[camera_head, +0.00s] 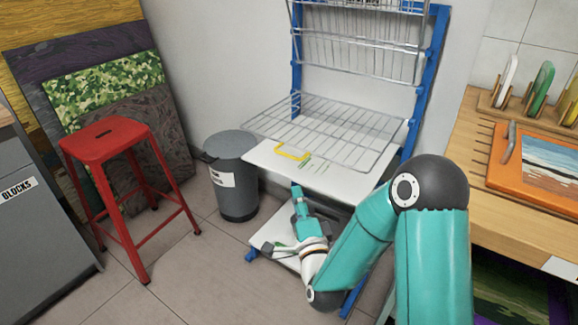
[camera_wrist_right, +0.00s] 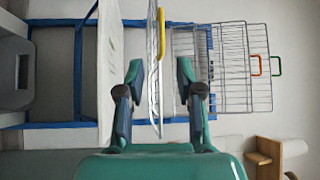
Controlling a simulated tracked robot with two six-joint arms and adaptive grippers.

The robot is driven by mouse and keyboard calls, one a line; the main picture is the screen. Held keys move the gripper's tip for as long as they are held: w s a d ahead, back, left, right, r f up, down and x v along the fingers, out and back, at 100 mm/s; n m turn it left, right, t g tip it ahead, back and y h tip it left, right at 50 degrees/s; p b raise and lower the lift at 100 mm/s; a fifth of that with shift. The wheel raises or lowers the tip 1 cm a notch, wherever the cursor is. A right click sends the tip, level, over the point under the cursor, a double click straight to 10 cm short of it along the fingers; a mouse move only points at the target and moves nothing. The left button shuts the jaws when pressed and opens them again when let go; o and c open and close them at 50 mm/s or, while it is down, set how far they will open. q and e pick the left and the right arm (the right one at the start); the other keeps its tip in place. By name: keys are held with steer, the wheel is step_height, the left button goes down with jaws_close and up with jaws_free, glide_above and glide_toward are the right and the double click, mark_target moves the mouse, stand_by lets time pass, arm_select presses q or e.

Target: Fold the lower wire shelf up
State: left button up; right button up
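The lower wire shelf (camera_head: 335,128) juts out from the blue rack, roughly level, with a yellow handle (camera_head: 292,153) at its front edge. A white board (camera_head: 345,181) lies just under it. My right gripper (camera_head: 296,189) is in front of the rack near the board's front edge, pointing toward it. In the right wrist view my right gripper (camera_wrist_right: 158,72) is open. The shelf shows edge-on there (camera_wrist_right: 155,80), between the two fingers in the picture, with the yellow handle (camera_wrist_right: 161,32) beyond. I cannot tell whether the fingers touch it. My left gripper is not in view.
Upper wire shelves (camera_head: 360,58) stand upright against the rack; orange (camera_wrist_right: 256,65) and green (camera_wrist_right: 276,66) handles show in the wrist view. A grey bin (camera_head: 235,185) and red stool (camera_head: 108,139) stand left. A wooden table (camera_head: 466,150) is close on the right.

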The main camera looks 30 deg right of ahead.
mark_target(285, 155)
steer(key=x, duration=1.6)
steer(key=shift+w+d+r+p, duration=0.15)
steer(key=shift+w+p, duration=0.1)
steer(key=shift+p, duration=0.1)
jaws_close()
